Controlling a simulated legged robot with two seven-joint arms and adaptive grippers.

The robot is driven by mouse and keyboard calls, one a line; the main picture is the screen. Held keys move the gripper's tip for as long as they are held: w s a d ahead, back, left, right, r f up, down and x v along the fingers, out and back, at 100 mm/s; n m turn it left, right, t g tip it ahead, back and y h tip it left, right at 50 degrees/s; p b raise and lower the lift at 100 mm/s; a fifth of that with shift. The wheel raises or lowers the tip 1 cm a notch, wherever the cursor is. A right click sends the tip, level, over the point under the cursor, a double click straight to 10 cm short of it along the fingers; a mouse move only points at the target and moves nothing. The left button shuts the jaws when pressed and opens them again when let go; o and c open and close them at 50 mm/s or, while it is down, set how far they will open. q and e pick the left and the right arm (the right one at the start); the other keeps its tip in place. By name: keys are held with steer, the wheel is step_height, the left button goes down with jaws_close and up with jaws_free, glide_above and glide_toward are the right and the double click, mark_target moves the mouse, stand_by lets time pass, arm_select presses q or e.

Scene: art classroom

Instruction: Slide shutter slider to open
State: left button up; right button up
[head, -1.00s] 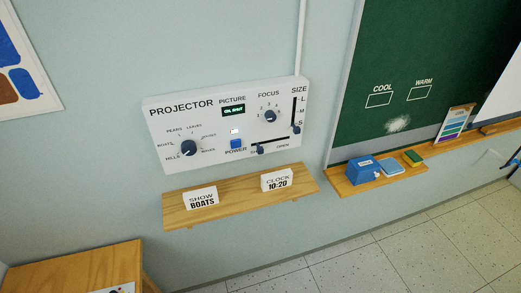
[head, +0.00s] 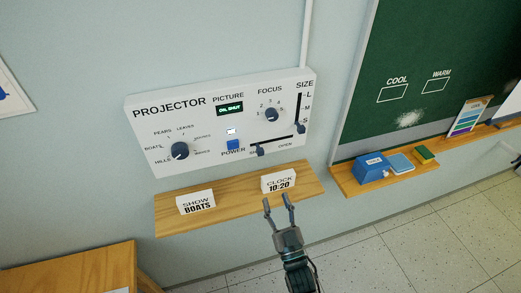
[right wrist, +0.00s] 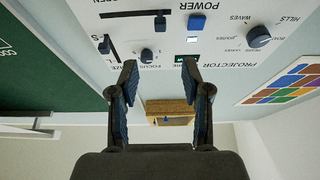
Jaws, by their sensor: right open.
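The white projector panel (head: 190,135) hangs on the wall. Its shutter slider (head: 259,151) is a dark knob at the left end of a horizontal black slot, with the OPEN label at the slot's right. The knob also shows upside down in the right wrist view (right wrist: 160,24). A small display (head: 229,108) has lit text that appears to end in SHUT. My right gripper (head: 277,199) is open and empty, in front of the wooden shelf and below the slider, apart from it. Its two fingers also show in the right wrist view (right wrist: 159,64). My left gripper is out of view.
The wooden shelf (head: 235,194) under the panel holds a SHOW BOATS sign (head: 196,202) and a CLOCK sign (head: 279,181). The blue power button (head: 233,144), picture dial (head: 180,150), focus dial (head: 271,114) and size slider (head: 300,128) are close by. A chalkboard (head: 440,60) stands right.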

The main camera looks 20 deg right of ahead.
mark_target(262, 155)
steer(key=p+x, duration=0.3)
steer(key=x, duration=1.2)
steer(key=shift+w, duration=0.35)
steer(key=shift+w+a+r+p, duration=0.1)
steer(key=shift+w+p, duration=0.2)
steer(key=shift+w, duration=0.1)
jaws_close()
